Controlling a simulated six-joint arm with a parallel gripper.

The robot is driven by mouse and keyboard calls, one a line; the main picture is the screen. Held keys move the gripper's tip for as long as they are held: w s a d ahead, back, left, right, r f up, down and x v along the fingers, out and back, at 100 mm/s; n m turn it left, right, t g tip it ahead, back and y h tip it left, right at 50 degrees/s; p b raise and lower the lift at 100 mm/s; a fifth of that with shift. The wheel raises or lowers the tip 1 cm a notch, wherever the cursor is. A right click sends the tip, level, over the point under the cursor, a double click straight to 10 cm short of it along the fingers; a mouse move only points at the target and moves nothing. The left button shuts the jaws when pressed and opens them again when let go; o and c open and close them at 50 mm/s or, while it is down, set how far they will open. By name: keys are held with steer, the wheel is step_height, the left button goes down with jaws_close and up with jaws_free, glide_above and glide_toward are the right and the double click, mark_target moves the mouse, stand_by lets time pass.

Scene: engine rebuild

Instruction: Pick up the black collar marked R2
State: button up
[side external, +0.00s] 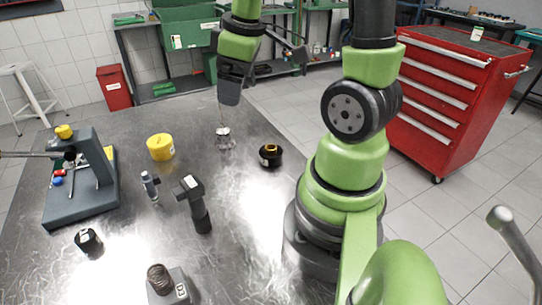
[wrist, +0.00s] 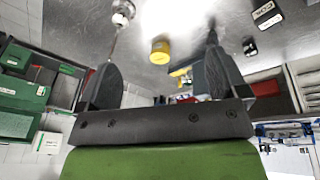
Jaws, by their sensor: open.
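Two black collar-like parts lie on the metal table in the side view, and their markings are too small to read. One black part (side external: 270,157) with a brass-coloured top and a pale label stands right of the middle. Another black cylinder (side external: 88,242) with a white label lies at the front left. I cannot tell which is marked R2. My gripper (side external: 229,93) hangs above the far part of the table, open and empty, apart from both. In the wrist view its two dark fingers are spread wide, with no collar between them.
A shiny metal part with a thin stem (side external: 223,132) stands below my gripper. A yellow cylinder (side external: 160,147), a small grey tool (side external: 150,186), a black labelled tool (side external: 196,202), a grey fixture (side external: 80,190) and a labelled block with a spring (side external: 168,292) stand around. Bare table lies between them.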

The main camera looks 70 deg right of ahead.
mark_target(271, 147)
steer(key=s+d+f+n+g, duration=0.1)
steer(key=d+f, duration=0.1)
steer(key=f, duration=0.1)
steer(key=s+d+f+n+g, duration=0.1)
steer(key=d+f+n, duration=0.1)
steer(key=d+f, duration=0.1)
steer(key=s+d+f+n+y, duration=0.1)
steer(key=d+f, duration=0.2)
steer(key=f, duration=0.2)
steer(key=shift+s+g, duration=0.35)
steer(key=shift+g, duration=0.05)
steer(key=shift+n, duration=0.3)
step_height(271, 147, down, 4)
steer(key=shift+s+f, duration=0.1)
steer(key=shift+s, duration=0.05)
steer(key=shift+f, duration=3)
steer(key=c, duration=1.2)
steer(key=shift+c, duration=0.4)
steer(key=shift+r, duration=0.1)
